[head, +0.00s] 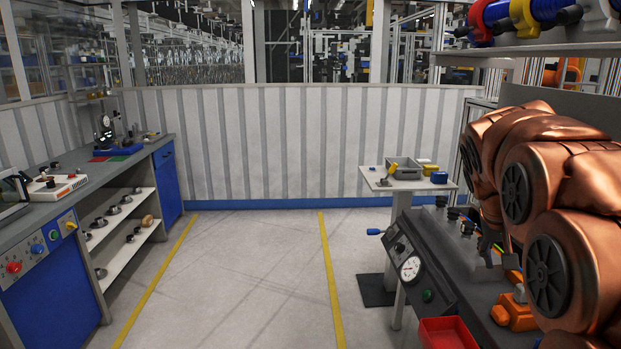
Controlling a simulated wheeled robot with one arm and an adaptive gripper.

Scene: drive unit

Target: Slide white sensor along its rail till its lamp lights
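My copper-coloured arm reaches down from the right over the drive unit's dark bench (455,262). My gripper (488,252) is a small dark shape low over the bench top, partly covered by my arm. I cannot tell whether its fingers are open or shut, or whether they touch anything. I cannot make out the white sensor, its rail or its lamp for certain. That part of the bench is small and partly behind my arm. Several dark knobs (454,213) stand on the bench just left of the gripper.
The bench front carries a dial gauge (411,267) and a green button (427,296). A red bin (448,335) and an orange part (513,314) sit near its front. A side table (408,180) stands behind. The floor (240,285) between the left workbench (70,195) and this bench is clear.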

